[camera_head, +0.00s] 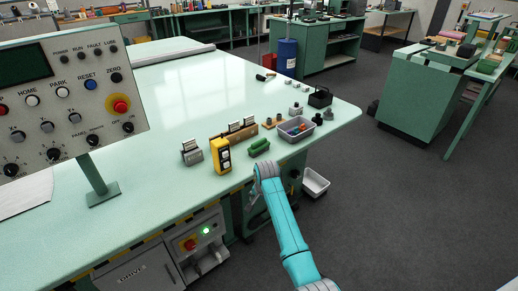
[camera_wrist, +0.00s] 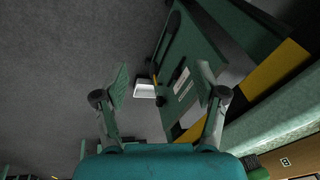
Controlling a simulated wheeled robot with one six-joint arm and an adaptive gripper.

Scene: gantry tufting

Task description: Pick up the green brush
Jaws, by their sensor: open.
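The green brush (camera_head: 259,147) appears to be the small dark green piece lying near the front edge of the pale green table (camera_head: 170,95), right of a yellow and black box. In the head view the end of my arm is at the table's front edge, just below the brush in the picture; the fingers are not clear there.
A yellow pendant (camera_head: 221,155), card holders (camera_head: 192,152) and a grey tray with small parts (camera_head: 297,129) stand near the brush. A black caddy (camera_head: 320,98) is farther back. A white bin (camera_head: 315,182) sits below the edge. A control panel (camera_head: 70,88) rises at left.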

